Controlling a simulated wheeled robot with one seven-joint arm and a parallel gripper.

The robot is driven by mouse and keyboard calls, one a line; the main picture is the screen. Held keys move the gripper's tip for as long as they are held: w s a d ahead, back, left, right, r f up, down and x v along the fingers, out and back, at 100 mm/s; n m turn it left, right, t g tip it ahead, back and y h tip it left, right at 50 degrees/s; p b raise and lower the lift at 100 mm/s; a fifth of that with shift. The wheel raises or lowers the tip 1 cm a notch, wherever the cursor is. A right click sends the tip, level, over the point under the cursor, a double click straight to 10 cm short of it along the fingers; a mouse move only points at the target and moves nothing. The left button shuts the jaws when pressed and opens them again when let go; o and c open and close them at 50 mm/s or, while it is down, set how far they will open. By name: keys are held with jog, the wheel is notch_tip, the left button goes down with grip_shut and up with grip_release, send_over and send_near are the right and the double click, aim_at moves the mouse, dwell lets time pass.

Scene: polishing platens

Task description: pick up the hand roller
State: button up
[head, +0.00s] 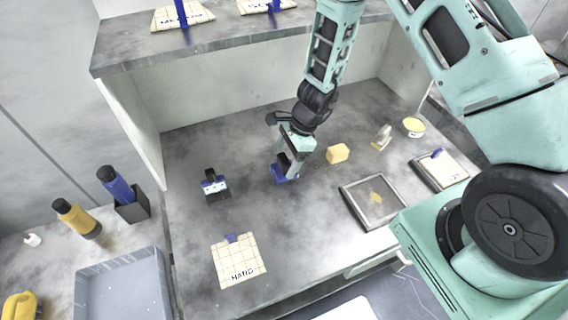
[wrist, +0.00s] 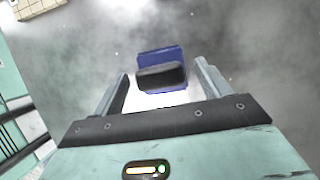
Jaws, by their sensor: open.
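A blue piece with a dark, rounded top (head: 281,179) lies on the grey bench, partly hidden by my gripper; it may be the hand roller, but its form is not clear. In the wrist view this blue and black piece (wrist: 160,62) shows in line with the gap between the fingers. My gripper (head: 288,168) points down just over it, fingers apart. The fingers (wrist: 162,72) stand left and right of the piece, with no clear contact.
A yellow block (head: 337,153), a pale clear item (head: 382,137) and a yellow-topped round tin (head: 413,127) are to the right. Framed trays (head: 349,203) lie nearer. A gridded card (head: 238,268) lies at front left. A shelf (head: 120,62) overhangs the back.

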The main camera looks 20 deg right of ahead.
aim_at(284, 158)
jog(key=shift+x, duration=0.8)
jog(key=shift+c, duration=0.3)
jog(key=c, duration=1.2)
jog(key=shift+c, duration=0.2)
jog(key=shift+r, duration=0.1)
notch_tip(284, 158, up, 10)
jog(key=shift+f+b, duration=0.1)
jog(key=shift+b, duration=0.45)
